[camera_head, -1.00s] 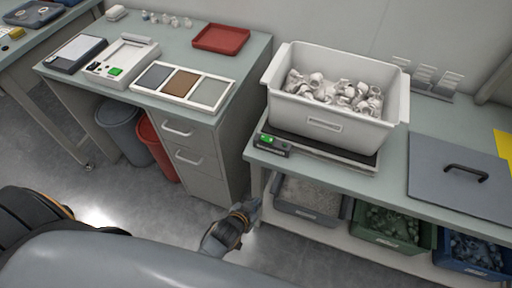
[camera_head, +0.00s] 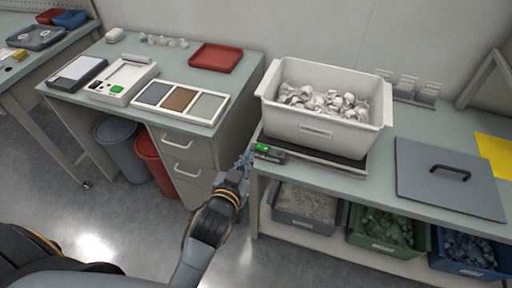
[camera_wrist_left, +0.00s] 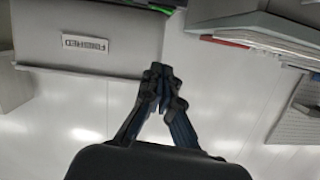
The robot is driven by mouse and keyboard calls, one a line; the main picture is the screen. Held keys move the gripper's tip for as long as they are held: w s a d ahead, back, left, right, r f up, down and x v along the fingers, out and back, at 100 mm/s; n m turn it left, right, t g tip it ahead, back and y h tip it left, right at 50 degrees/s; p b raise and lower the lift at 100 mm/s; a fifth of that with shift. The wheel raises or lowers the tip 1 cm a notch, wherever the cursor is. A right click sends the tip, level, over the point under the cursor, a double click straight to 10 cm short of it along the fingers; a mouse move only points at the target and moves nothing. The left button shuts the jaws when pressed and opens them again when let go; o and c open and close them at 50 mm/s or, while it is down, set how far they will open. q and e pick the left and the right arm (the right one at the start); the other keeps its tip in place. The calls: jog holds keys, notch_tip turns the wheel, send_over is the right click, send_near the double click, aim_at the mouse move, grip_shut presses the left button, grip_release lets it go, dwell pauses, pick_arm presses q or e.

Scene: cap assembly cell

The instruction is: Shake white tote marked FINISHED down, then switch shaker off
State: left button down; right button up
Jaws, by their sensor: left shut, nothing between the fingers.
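The white tote (camera_head: 318,134) stands upright on the flat shaker (camera_head: 330,160) on the right-hand bench. It holds many loose white pieces (camera_head: 322,102), heaped unevenly below the rim. In the left wrist view the tote's front wall (camera_wrist_left: 60,60) carries a label (camera_wrist_left: 85,43), upside down, that seems to read FINISHED. The shaker's control box (camera_head: 268,153) at its front left corner shows a lit green switch (camera_head: 263,147). My left gripper (camera_head: 245,163) is shut and empty, just left of the control box, apart from it as far as I can tell. My right gripper is out of view.
A grey lid with a black handle (camera_head: 450,180) lies right of the shaker. Bins stand on the shelf below. The left bench holds a scale (camera_head: 123,82), a three-part tray (camera_head: 180,101) and a red tray (camera_head: 216,58).

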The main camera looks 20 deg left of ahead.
pick_arm(q)
jog(key=w+f, duration=0.1)
jog(key=w, duration=0.2)
jog(key=w+f, duration=0.2)
jog(key=w, duration=0.1)
jog(key=w+f, duration=0.2)
jog(key=w, duration=0.1)
jog(key=shift+w+a+f+p, duration=0.15)
jog(key=shift+w+p, duration=0.2)
jog(key=shift+f, duration=0.55)
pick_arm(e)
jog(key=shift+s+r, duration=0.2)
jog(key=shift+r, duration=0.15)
pick_arm(q)
jog(key=shift+s+a+f, duration=0.1)
jog(key=shift+a+f, duration=0.05)
jog(key=shift+f, duration=0.2)
jog(key=s+a+r+p, duration=0.1)
jog(key=s+r+p, duration=0.2)
jog(key=s+r, duration=0.3)
jog(key=v, duration=0.3)
jog(key=shift+s, duration=0.35)
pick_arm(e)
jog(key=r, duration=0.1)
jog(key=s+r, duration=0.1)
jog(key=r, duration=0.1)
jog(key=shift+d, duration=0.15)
